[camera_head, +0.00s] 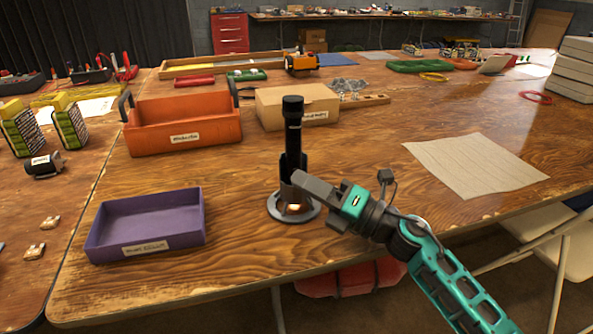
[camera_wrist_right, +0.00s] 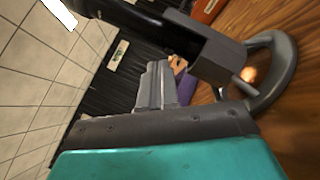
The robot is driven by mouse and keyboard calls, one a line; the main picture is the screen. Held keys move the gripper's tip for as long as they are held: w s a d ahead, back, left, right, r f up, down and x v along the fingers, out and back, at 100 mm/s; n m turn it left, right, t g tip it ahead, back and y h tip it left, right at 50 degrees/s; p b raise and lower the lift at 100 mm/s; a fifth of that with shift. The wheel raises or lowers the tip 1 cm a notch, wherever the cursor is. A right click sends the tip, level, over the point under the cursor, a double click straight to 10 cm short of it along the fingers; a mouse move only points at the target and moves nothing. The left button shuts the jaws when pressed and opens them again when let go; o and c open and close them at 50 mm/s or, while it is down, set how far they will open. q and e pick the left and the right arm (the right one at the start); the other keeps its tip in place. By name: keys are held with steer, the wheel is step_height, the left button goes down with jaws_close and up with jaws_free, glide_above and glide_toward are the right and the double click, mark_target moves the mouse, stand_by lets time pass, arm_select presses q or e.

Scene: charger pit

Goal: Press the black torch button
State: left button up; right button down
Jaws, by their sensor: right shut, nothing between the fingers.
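The black torch (camera_head: 293,135) stands upright in a grey stand with a round base (camera_head: 310,211) near the table's front edge. A warm glow shows at the bottom of the stand. The torch also shows in the right wrist view (camera_wrist_right: 150,22), running in from the top left, with the grey ring base (camera_wrist_right: 287,75) at right. I cannot make out the button. My right gripper (camera_head: 302,181) is shut and empty, its fingertips at the lower part of the torch and stand. I cannot tell whether they touch. My left gripper is not in view.
A purple tray (camera_head: 100,236) lies left of the torch. An orange toolbox (camera_head: 185,135) and a cardboard box (camera_head: 275,112) stand behind it. A paper sheet (camera_head: 470,165) lies at right. Bare table lies between the torch and the sheet. A folding chair (camera_head: 558,235) stands at the right edge.

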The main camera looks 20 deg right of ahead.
steer(key=shift+w, duration=0.55)
stand_by(0.6)
steer(key=shift+s, duration=0.1)
stand_by(0.4)
steer(key=shift+s, duration=1.05)
steer(key=shift+s+d+p, duration=0.1)
steer(key=shift+s+p, duration=0.55)
steer(key=shift+s, duration=1.75)
